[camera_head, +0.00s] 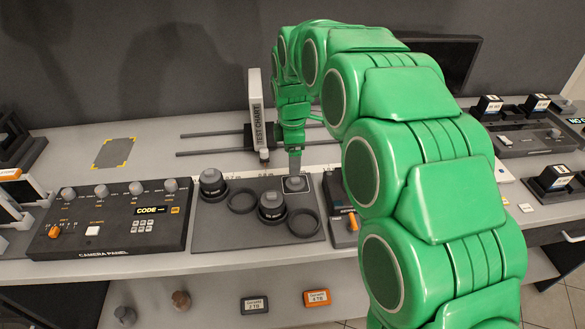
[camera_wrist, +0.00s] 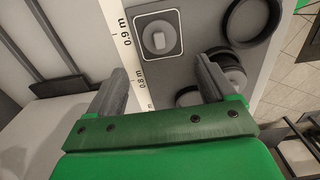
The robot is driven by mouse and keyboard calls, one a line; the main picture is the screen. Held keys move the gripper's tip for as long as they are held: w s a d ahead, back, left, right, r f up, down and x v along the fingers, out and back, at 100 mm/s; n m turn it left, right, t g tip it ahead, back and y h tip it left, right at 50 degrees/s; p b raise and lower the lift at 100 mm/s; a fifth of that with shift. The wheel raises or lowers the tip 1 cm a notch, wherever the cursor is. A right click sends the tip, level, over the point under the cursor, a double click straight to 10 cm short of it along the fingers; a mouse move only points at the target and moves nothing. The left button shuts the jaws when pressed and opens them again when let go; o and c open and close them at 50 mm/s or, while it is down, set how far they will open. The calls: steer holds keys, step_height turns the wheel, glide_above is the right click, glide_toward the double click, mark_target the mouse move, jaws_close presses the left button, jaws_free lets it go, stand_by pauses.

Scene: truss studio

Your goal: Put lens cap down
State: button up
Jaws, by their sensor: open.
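The lens cap (camera_wrist: 159,38) is a small dark round disc with a pale raised grip. It lies inside a white-outlined square (camera_wrist: 176,14) on the grey mat, and the square also shows in the head view (camera_head: 294,184). My gripper (camera_wrist: 162,82) is open, with its two fingers apart and nothing between them. In the wrist view the cap lies beyond the fingertips, apart from them. In the head view my gripper (camera_head: 295,167) points down above the square and partly hides it.
On the mat (camera_head: 215,235) stand two dark lenses (camera_head: 212,183) (camera_head: 272,206) beside two black rings (camera_head: 242,201) (camera_head: 304,222). A camera panel (camera_head: 110,220) lies left. A test chart (camera_head: 256,105) on rails stands behind, with a ruler strip (camera_wrist: 133,55) alongside.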

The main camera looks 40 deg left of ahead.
steer(key=shift+r, duration=2.05)
steer(key=shift+d, duration=0.1)
steer(key=d+r+m, duration=0.4)
steer(key=d+m, duration=0.2)
steer(key=d, duration=1)
steer(key=d+r+m, duration=0.4)
steer(key=d+m, duration=0.2)
steer(key=d, duration=0.9)
steer(key=s+d+m+g, duration=0.1)
steer(key=s+d+m, duration=0.65)
steer(key=d, duration=0.65)
steer(key=s+d+f+m, duration=0.1)
steer(key=s+d+m, duration=0.2)
steer(key=s+d, duration=0.2)
steer(key=s+d+f+m, duration=0.2)
steer(key=s+d+m, duration=0.2)
steer(key=s, duration=0.8)
steer(key=shift+d+g, duration=0.4)
steer(key=shift+d, duration=0.1)
steer(key=shift+m, duration=0.25)
steer(key=shift+c, duration=0.3)
